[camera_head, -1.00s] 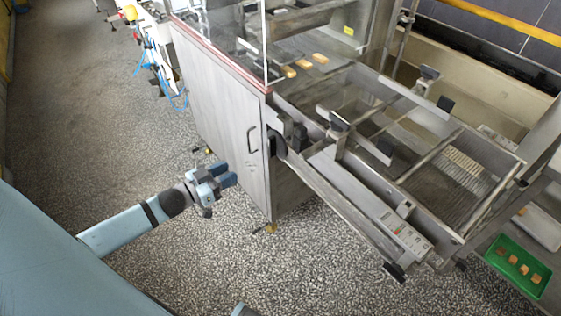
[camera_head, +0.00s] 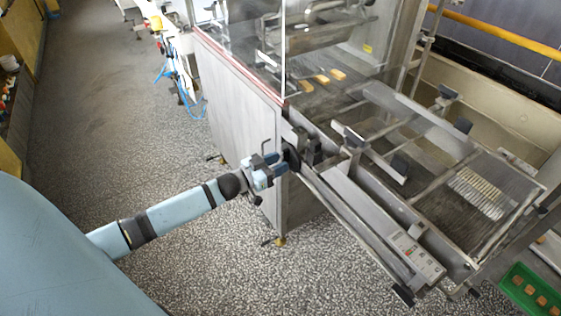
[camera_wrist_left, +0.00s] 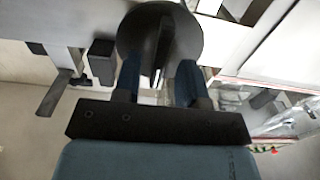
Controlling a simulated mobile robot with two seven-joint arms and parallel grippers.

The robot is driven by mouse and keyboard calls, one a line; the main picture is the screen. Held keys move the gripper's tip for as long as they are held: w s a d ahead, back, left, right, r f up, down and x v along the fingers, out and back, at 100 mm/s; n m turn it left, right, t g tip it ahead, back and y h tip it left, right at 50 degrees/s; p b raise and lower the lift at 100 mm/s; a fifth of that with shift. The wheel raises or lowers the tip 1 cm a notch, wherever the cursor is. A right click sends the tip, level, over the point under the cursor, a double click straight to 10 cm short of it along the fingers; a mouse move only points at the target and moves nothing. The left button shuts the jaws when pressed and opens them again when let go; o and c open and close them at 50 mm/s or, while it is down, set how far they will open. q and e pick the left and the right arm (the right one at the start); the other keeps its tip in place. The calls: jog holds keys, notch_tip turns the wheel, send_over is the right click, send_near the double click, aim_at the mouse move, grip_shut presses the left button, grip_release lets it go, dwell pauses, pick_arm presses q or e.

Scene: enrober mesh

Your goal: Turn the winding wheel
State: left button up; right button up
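The winding wheel (camera_head: 292,158) is a dark round disc on the side of the steel machine, near the top corner of its cabinet. My left gripper (camera_head: 279,165) is right in front of it, fingers pointing at its face. In the left wrist view the wheel (camera_wrist_left: 136,35) fills the upper middle, with a raised bar across its face. The two blue fingers of the left gripper (camera_wrist_left: 159,82) stand apart, one on each side of this bar. A gap shows between bar and fingers. The fingertips overlap the wheel; contact cannot be told. My right gripper is out of view.
The steel cabinet (camera_head: 238,105) with its door handle stands beside the gripper. A long rail and control panel (camera_head: 416,256) run to the lower right. A green tray (camera_head: 526,280) with brown pieces is at the far right. Speckled floor (camera_head: 110,130) is free at left.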

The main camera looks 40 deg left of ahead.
pick_arm(q)
jog(key=shift+w+d, duration=0.25)
jog(key=shift+w, duration=0.3)
grip_shut()
jog(key=shift+m, duration=0.3)
